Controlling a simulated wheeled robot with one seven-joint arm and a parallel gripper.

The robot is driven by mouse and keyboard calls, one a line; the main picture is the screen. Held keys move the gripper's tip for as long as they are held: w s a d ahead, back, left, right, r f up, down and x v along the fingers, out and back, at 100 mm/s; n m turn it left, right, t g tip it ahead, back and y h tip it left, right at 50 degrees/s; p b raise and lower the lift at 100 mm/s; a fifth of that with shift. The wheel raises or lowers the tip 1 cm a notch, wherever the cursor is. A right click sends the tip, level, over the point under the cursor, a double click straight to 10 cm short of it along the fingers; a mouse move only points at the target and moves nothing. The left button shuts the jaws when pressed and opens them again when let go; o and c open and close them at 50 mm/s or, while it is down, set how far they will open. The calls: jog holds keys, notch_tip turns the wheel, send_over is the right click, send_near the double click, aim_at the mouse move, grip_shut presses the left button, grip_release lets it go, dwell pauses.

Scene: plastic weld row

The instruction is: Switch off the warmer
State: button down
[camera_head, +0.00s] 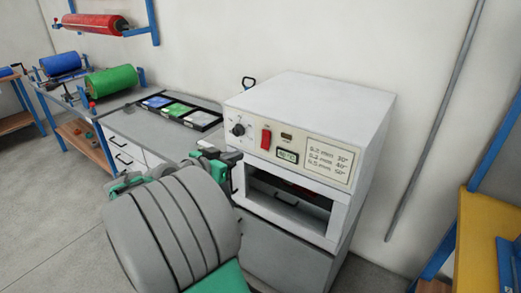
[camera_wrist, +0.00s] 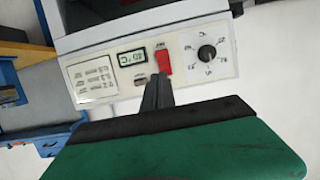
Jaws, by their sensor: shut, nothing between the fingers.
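The warmer (camera_head: 325,105) is a white box on a grey cabinet, with a control panel on its front. A red rocker switch (camera_head: 266,138) sits on the panel between a black dial (camera_head: 238,130) and a small display (camera_head: 287,156) with a temperature reading. In the upside-down wrist view, the red switch (camera_wrist: 163,62) shows just past the tips of my gripper (camera_wrist: 157,82). My gripper is shut and empty, pointing at the panel close to the switch. I cannot tell whether it touches. My arm hides part of the warmer's lower left side in the head view.
The warmer's front opening (camera_head: 290,200) is below the panel. A grey counter (camera_head: 150,128) with a black tray (camera_head: 180,112) of coloured sheets stands to the left. A blue-and-yellow rack (camera_head: 480,235) stands at the right.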

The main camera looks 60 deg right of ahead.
aim_at(266, 146)
jog(key=p+x, duration=0.3)
jog(key=x, duration=1.1)
jog(key=shift+f, duration=0.15)
jog(key=f+b, duration=0.1)
jog(key=b, duration=0.2)
jog(key=shift+d+h, duration=0.15)
jog(key=shift+h, duration=0.15)
jog(key=shift+r+p, duration=0.4)
jog(key=shift+r, duration=0.1)
jog(key=shift+a+f+b, duration=0.1)
jog(key=shift+a+b, duration=0.2)
jog(key=shift+a, duration=0.05)
jog(key=w+a+b, duration=0.2)
jog(key=a+b, duration=0.1)
jog(key=a, duration=1)
